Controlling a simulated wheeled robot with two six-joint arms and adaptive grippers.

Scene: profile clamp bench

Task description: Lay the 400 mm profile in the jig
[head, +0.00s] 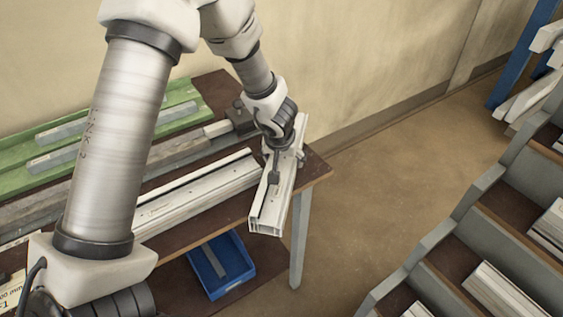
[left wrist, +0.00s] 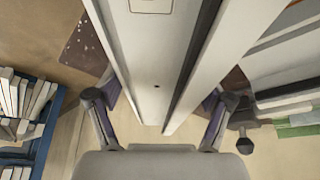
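A white hollow profile (head: 268,215) is at the right end of the bench, its open end pointing toward the front and out past the bench edge. My left gripper (head: 276,150) is over its middle, with the fingers at its two sides. In the left wrist view the profile (left wrist: 155,60) runs between the fingers of the left gripper (left wrist: 160,115), and the pads seem to press on its sides. I see no length marking on it. A long pale rail or profile (head: 205,187) lies along the bench; I cannot tell whether it is part of the jig. My right gripper is not in view.
Long grey bars (head: 180,150) and a green tray (head: 100,125) with lighter bars lie behind. A blue bin (head: 232,278) stands on the lower shelf. A stepped rack (head: 480,205) with profiles is at right. The floor (head: 385,190) between is clear.

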